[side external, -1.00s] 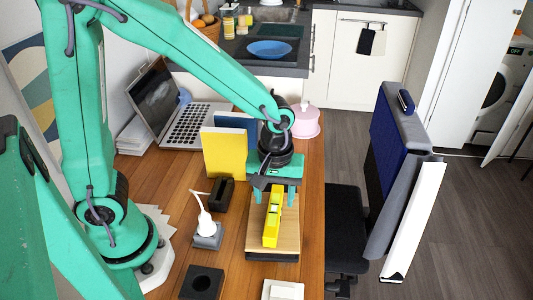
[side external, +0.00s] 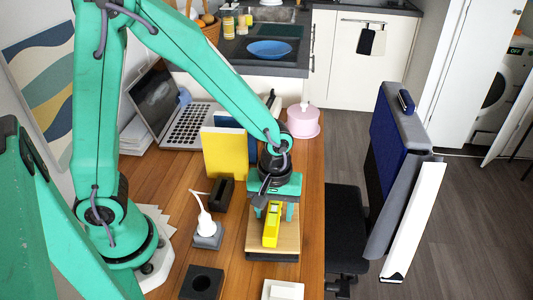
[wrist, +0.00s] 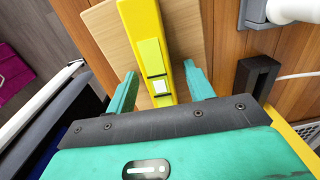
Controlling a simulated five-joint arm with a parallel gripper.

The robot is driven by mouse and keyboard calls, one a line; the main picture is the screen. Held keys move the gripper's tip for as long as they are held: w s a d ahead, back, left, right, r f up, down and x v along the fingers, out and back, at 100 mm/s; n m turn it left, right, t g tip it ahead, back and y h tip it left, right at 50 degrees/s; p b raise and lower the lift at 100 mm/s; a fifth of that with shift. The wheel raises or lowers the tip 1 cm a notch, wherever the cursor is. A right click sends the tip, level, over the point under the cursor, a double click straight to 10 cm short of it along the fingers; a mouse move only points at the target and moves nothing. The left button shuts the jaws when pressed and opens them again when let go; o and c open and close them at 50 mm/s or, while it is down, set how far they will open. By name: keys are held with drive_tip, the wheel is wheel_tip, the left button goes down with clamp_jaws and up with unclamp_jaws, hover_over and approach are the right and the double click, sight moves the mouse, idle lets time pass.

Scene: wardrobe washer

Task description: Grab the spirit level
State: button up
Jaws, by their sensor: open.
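The yellow spirit level (side external: 271,228) lies on a wooden board with a dark base (side external: 287,244) on the table. In the wrist view the spirit level (wrist: 142,35) runs away from me between the fingers, with its vial window showing. In the wrist view my gripper (wrist: 160,90) is open, one finger on each side of the level, with gaps on both sides. Whether the fingertips reach the board is unclear.
A white plug on a grey block (side external: 207,235) and a black holder (side external: 220,194) stand left of the board. A yellow book (side external: 224,153) stands behind. A dark square block (side external: 202,283) and white box (side external: 283,290) are in front. A black chair (side external: 347,228) is right.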

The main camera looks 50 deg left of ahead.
sight(275, 209)
drive_tip(key=shift+c, duration=0.4)
drive_tip(key=c, duration=1)
drive_tip(key=shift+c, duration=0.2)
drive_tip(key=shift+r, duration=0.7)
wheel_tip(275, 209, up, 3)
drive_tip(key=shift+f, duration=0.1)
drive_tip(key=s+d+r, duration=0.6)
drive_tip(key=s+d, duration=0.1)
drive_tip(key=s, duration=0.2)
drive_tip(key=shift+d+r, duration=0.25)
drive_tip(key=shift+r, duration=0.15)
